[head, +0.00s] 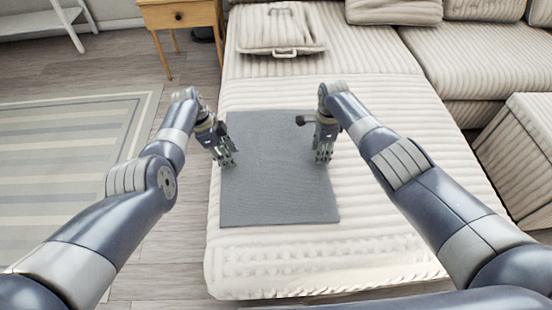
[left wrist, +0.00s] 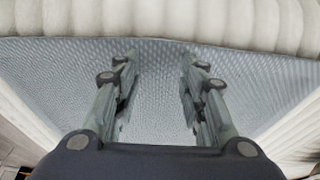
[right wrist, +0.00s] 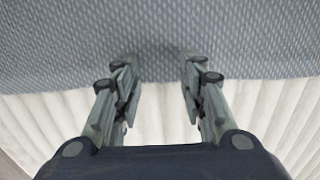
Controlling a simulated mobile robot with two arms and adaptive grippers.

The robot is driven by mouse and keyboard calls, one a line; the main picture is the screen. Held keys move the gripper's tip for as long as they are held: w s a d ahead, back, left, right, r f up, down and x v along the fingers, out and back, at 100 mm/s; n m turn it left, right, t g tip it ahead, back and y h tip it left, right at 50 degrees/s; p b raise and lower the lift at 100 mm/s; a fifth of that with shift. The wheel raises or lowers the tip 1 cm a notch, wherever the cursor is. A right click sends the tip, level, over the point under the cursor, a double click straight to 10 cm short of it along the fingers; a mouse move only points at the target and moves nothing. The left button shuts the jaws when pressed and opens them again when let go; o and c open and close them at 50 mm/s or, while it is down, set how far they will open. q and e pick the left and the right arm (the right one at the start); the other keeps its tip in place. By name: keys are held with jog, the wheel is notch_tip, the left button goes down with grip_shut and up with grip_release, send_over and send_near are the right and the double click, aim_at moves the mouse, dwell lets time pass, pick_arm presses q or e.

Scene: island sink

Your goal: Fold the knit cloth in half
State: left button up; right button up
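The knit cloth (head: 275,190) is a grey, flat, unfolded rectangle on the cream ribbed sofa seat. My left gripper (head: 228,163) is over the cloth's left edge, pointing down. In the left wrist view its fingers (left wrist: 158,95) are apart with only cloth (left wrist: 158,60) behind them. My right gripper (head: 322,160) is over the cloth's right edge. In the right wrist view its fingers (right wrist: 160,95) are apart, with the cloth (right wrist: 160,35) beyond and bare seat between them. I cannot tell whether either gripper touches the cloth.
The cream seat (head: 290,265) is bare around the cloth. A cream cushion with a handle (head: 282,30) lies farther back. A wooden side table (head: 180,15) stands at the back left, and a striped rug (head: 70,150) lies on the floor to the left.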

pick_arm(q)
jog(key=shift+f, duration=0.3)
pick_arm(e)
jog(key=shift+f, duration=0.4)
pick_arm(q)
jog(key=shift+s, duration=0.1)
jog(key=c, duration=0.4)
pick_arm(e)
jog(key=c, duration=0.4)
pick_arm(q)
jog(key=shift+f, duration=0.1)
grip_shut()
pick_arm(e)
jog(key=shift+d+f, duration=0.1)
grip_shut()
jog(key=shift+s, duration=0.1)
